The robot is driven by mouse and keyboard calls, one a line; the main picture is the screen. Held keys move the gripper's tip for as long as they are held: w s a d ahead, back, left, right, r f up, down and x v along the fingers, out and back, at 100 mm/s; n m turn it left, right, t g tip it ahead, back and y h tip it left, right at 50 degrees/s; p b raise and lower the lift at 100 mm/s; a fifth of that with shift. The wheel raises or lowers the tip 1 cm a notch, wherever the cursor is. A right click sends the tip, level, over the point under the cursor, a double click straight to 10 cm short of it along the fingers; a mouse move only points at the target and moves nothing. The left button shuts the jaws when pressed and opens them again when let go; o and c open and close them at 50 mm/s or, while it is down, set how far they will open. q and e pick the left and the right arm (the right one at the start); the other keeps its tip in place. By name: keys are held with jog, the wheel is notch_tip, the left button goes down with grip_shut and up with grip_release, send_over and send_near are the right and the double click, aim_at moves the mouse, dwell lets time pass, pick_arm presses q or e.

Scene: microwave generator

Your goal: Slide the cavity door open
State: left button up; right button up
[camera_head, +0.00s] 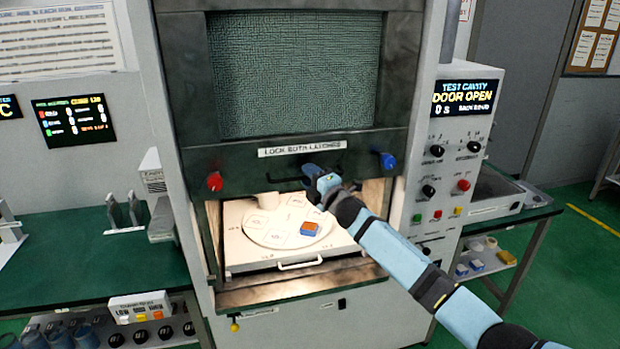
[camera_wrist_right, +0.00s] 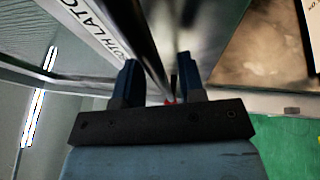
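The cavity door (camera_head: 295,75) is a dark metal frame with a greenish mesh window. It is raised, and the cavity below it is open. The door's dark handle (camera_head: 285,180) is on its lower edge under the "LOCK BOTH LATCHES" label. My right gripper (camera_head: 312,172) is at this handle. In the right wrist view its two fingers (camera_wrist_right: 160,78) are apart, with a dark bar running between them. Whether they press on the bar is unclear. A red knob (camera_head: 214,181) and a blue knob (camera_head: 387,160) flank the handle. My left gripper is not visible.
Inside the lit cavity a round white plate (camera_head: 262,224) carries a small blue and orange block (camera_head: 310,229). The control panel (camera_head: 455,150) on the right reads "DOOR OPEN". A green workbench (camera_head: 100,262) stands at left.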

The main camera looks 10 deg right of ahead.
jog(key=b+v, duration=0.2)
jog(key=v, duration=1.2)
jog(key=shift+b, duration=0.4)
jog(key=shift+a+f, duration=0.1)
jog(key=shift+a, duration=0.05)
jog(key=s+a+f+m+g+h, duration=0.2)
jog(key=s+f+m+g+h, duration=0.25)
jog(key=s+f+m, duration=1.7)
jog(key=s+d+f+g+h, duration=0.1)
jog(key=s+f, duration=0.5)
jog(key=s, duration=0.3)
jog(key=s+f+g, duration=0.1)
jog(key=s+f, duration=0.5)
jog(key=s, duration=0.4)
jog(key=shift+d+f+h, duration=0.35)
